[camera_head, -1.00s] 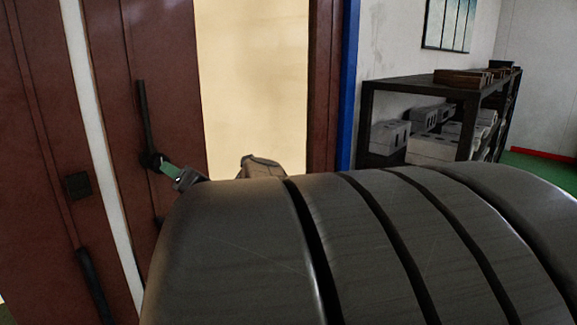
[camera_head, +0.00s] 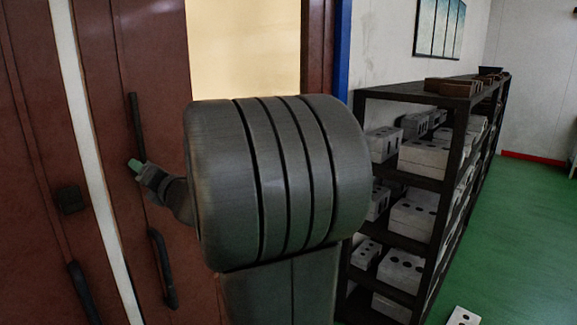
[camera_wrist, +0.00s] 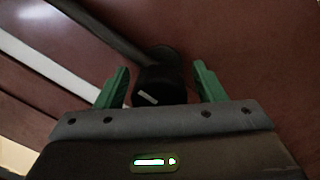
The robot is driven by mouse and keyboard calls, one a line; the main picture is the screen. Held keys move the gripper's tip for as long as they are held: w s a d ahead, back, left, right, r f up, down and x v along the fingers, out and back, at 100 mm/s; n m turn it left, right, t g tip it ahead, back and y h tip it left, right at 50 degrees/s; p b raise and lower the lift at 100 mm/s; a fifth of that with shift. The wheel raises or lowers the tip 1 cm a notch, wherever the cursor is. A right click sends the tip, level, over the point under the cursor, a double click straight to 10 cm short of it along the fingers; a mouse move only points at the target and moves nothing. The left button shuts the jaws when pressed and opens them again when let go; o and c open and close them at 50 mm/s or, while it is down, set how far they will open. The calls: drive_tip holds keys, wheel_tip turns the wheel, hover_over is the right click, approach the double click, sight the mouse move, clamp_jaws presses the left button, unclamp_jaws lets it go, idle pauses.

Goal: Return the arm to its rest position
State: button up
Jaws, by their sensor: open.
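My arm reaches toward dark red double doors (camera_head: 102,230) in the head view, its large grey joint filling the middle. My gripper (camera_head: 137,165) with green fingers is at the door's black handle (camera_head: 136,115). In the wrist view, the open fingers of my gripper (camera_wrist: 163,75) stand one on each side of the black handle (camera_wrist: 160,88). Gaps show between the fingers and the handle's end. The grey joint hides part of the door behind it.
A dark shelf rack (camera_head: 447,160) with grey moulded blocks (camera_head: 425,158) stands to the right of my arm. A pale block (camera_head: 463,316) lies on the green floor (camera_head: 525,230). The floor right of the rack is mostly clear. A blue post (camera_head: 342,45) edges the doorway.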

idle(0.3)
drive_tip(key=b+v, duration=0.1)
drive_tip(key=v, duration=1.3)
drive_tip(key=p+x, duration=0.1)
drive_tip(key=x, duration=1.3)
drive_tip(key=shift+w+a, duration=0.1)
drive_tip(key=shift+a, duration=0.05)
drive_tip(key=shift+f+n+b, duration=0.3)
drive_tip(key=shift+n+b, duration=0.4)
drive_tip(key=shift+b, duration=0.05)
drive_tip(key=n+b, duration=0.1)
drive_tip(key=n, duration=0.2)
drive_tip(key=shift+s+d+r+b, duration=0.15)
drive_tip(key=shift+s+d+b, duration=0.05)
drive_tip(key=shift+b, duration=0.2)
drive_tip(key=n+b, duration=0.1)
drive_tip(key=n, duration=0.2)
drive_tip(key=shift+w+a, duration=0.1)
drive_tip(key=n+b, duration=0.1)
drive_tip(key=n, duration=0.2)
drive_tip(key=n+b, duration=0.1)
drive_tip(key=n, duration=0.1)
drive_tip(key=shift+n+g+y+b, duration=0.3)
drive_tip(key=shift+n+g, duration=0.1)
drive_tip(key=n+b, duration=0.1)
drive_tip(key=n, duration=0.4)
drive_tip(key=shift+r, duration=0.15)
